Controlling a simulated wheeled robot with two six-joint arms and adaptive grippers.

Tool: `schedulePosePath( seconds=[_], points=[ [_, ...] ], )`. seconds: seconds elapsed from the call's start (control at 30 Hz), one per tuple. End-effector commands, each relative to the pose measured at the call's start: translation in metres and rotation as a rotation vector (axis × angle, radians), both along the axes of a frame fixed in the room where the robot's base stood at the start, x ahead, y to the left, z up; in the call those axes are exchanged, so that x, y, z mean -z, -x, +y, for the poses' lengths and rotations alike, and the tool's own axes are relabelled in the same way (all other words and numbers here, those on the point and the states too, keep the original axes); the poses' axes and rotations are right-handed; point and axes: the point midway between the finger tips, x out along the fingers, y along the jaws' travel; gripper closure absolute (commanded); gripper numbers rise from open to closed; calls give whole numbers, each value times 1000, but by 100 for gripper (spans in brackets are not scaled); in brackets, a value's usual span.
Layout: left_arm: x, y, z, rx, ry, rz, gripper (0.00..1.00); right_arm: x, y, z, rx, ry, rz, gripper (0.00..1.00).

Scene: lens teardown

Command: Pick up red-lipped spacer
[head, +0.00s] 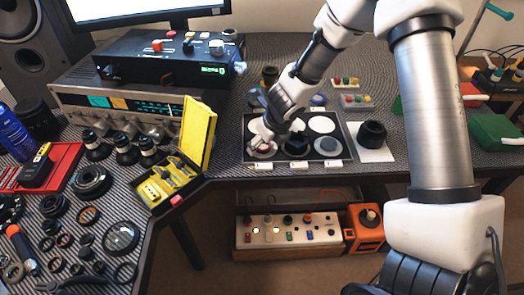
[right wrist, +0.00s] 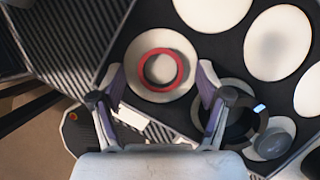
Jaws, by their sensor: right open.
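The red-lipped spacer (right wrist: 143,67), a ring with a red rim, lies on a round white pad (right wrist: 160,92) in the right wrist view. In the head view the pad is at the front left of the black tray (head: 347,150), and the spacer is mostly hidden by the gripper. My right gripper (head: 262,140) is over this pad. In the right wrist view its two fingers (right wrist: 161,76) are spread, one on each side of the ring, with gaps between fingers and ring. It holds nothing. My left gripper is not in view.
The tray holds more white pads, some with dark parts, and has white labels along its front. A black lens part (head: 372,133) stands on white paper to the right. A yellow open case (head: 197,135) is to the left. Lens parts crowd the far left.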

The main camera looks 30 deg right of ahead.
Motion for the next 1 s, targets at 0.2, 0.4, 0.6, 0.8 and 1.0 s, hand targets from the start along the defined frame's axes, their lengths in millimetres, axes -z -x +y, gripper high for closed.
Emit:
schedulePosePath(
  seconds=[0.2, 0.4, 0.6, 0.8, 1.0],
  points=[
    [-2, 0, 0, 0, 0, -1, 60, -2, 0, 0, 1, -1, 0, 51],
    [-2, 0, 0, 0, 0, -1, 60, -2, 0, 0, 1, -1, 0, 71],
    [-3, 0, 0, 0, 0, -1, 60, -3, 0, 0, 1, -1, 0, 71],
    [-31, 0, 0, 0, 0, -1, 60, -35, 0, 0, 1, -1, -1, 71],
    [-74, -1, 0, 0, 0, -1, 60, -85, 0, 0, 1, -2, -1, 71]
  ],
)
